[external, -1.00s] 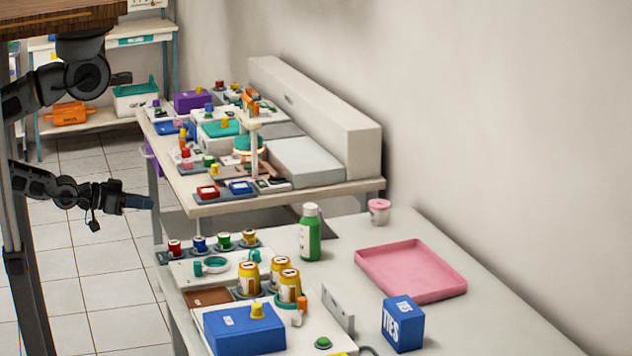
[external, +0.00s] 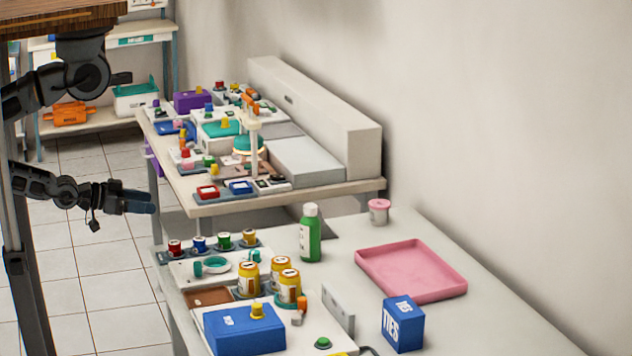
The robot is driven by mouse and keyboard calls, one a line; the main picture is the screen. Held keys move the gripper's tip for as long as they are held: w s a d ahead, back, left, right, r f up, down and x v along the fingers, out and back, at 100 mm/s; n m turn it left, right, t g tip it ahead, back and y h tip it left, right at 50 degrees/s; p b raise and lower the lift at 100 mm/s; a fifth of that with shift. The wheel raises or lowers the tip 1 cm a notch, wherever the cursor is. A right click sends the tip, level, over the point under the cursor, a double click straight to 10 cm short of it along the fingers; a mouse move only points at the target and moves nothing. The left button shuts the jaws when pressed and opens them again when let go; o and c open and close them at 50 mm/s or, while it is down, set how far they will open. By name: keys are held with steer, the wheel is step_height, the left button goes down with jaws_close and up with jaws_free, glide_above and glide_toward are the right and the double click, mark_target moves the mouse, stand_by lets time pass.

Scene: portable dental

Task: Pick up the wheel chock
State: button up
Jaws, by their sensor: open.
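I cannot make out a wheel chock with certainty in the external view. My gripper (external: 140,202) is at the left, beside the near end of the tables and over the tiled floor. Its dark fingers point right and are apart, with nothing visible between them. The gripper touches nothing that I can see.
The near table (external: 390,225) holds a green bottle (external: 310,238), a pink tray (external: 411,272), a blue ties box (external: 403,325), a blue case (external: 244,332) and several yellow cans. A cluttered farther table (external: 225,207) stands behind. Tiled floor (external: 110,275) beside my arm is clear.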

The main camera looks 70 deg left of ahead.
steer(key=shift+o, duration=1.1)
